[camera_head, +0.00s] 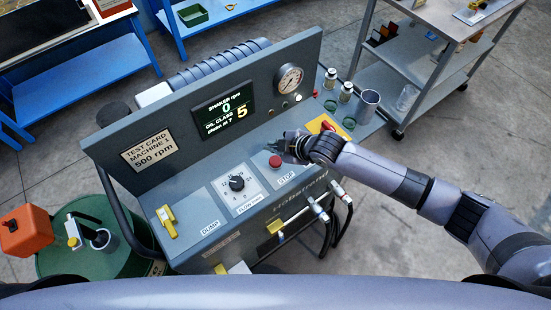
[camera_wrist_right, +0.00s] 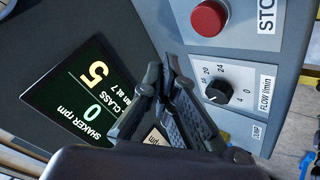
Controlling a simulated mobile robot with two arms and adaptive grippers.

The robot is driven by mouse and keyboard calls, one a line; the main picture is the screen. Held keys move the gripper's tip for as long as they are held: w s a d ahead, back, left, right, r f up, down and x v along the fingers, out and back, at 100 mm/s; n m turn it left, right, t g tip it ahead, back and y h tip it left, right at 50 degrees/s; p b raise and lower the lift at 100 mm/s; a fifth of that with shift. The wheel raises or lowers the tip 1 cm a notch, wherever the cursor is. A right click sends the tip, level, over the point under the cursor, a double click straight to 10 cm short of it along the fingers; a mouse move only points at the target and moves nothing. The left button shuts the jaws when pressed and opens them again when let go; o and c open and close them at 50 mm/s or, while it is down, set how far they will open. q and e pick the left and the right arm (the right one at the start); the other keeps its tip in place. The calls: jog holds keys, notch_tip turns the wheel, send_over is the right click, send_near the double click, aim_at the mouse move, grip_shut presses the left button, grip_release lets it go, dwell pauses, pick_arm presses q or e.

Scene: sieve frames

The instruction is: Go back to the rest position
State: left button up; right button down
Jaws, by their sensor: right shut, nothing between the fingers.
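I cannot tell whether the fingertips touch the panel. The display reads shaker rpm 0 and oil class 5. My left gripper is not in view.
The flow knob (camera_head: 236,183) and yellow dump lever (camera_head: 166,221) are on the panel's lower left. A gauge (camera_head: 289,79) and small bottles (camera_head: 330,78) are at the right. A green drum (camera_head: 85,255) stands left, a grey cart (camera_head: 415,60) right.

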jog(key=shift+s+a, duration=0.1)
dwell(0.4)
jog(key=s+a+r+m, duration=0.1)
jog(key=s+r+m, duration=0.2)
jog(key=s+m, duration=0.5)
jog(key=s+d+r+m+g+h, duration=0.1)
jog(key=s+d+m+h, duration=0.25)
jog(key=s+d, duration=0.65)
jog(key=s+d+m+g+h, duration=0.25)
jog(key=s+d+m, duration=0.25)
jog(key=s+d, duration=0.5)
notch_tip(320, 180, down, 34)
jog(key=d+b, duration=0.2)
jog(key=b, duration=0.5)
jog(key=s+d+f+g+b, duration=0.1)
jog(key=s+f+b, duration=0.1)
jog(key=s+f, duration=0.6)
jog(key=s+d+f+b, duration=0.2)
jog(key=s+f, duration=0.6)
jog(key=f, duration=0.4)
jog(key=shift+s+f+g+h+b, duration=0.2)
jog(key=shift+f+g+h+b, duration=0.2)
jog(key=shift+b, duration=0.3)
